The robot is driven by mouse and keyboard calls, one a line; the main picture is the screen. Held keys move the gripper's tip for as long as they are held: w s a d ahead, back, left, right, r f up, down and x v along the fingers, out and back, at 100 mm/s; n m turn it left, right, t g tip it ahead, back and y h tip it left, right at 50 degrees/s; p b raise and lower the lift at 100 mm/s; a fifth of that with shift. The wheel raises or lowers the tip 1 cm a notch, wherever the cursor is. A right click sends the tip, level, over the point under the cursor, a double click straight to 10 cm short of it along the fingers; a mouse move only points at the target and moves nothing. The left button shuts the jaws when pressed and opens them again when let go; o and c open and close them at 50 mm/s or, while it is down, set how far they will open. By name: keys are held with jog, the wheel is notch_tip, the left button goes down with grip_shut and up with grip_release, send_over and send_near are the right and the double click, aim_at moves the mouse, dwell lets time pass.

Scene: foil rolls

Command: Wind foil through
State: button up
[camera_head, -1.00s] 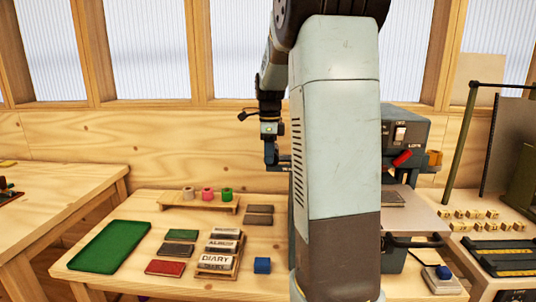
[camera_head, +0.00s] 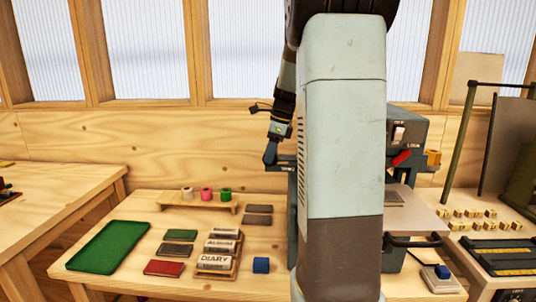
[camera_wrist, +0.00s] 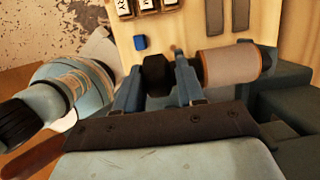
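In the wrist view a copper-brown foil roll (camera_wrist: 232,68) sits on a spindle at the upper right. A black knob (camera_wrist: 157,74) is at the near end of this spindle, left of the roll. My gripper (camera_wrist: 158,80) has one finger on each side of the knob and looks shut on it. In the head view my gripper (camera_head: 271,154) is tilted beside the dark foil machine (camera_head: 407,135), mostly hidden behind my arm. A red handle (camera_head: 402,158) shows on the machine's right side. The roll cannot be seen in the head view.
A small wooden stand (camera_head: 198,205) holds white, pink and green rolls. A green tray (camera_head: 107,247), a type holder (camera_head: 217,263) and a blue block (camera_head: 261,265) lie on the table.

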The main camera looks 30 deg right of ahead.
jog(key=shift+o, duration=1)
jog(key=shift+r, duration=0.1)
jog(key=v, duration=1.3)
jog(key=shift+r, duration=0.2)
jog(key=a+f, duration=0.1)
jog(key=f, duration=0.3)
jog(key=w+a+f+g+h, duration=0.1)
jog(key=f, duration=0.4)
jog(key=w+a+f+h, duration=0.1)
jog(key=f, duration=0.4)
jog(key=shift+w+a+f+g, duration=0.1)
jog(key=shift+a+f+g, duration=0.15)
jog(key=shift+g, duration=0.15)
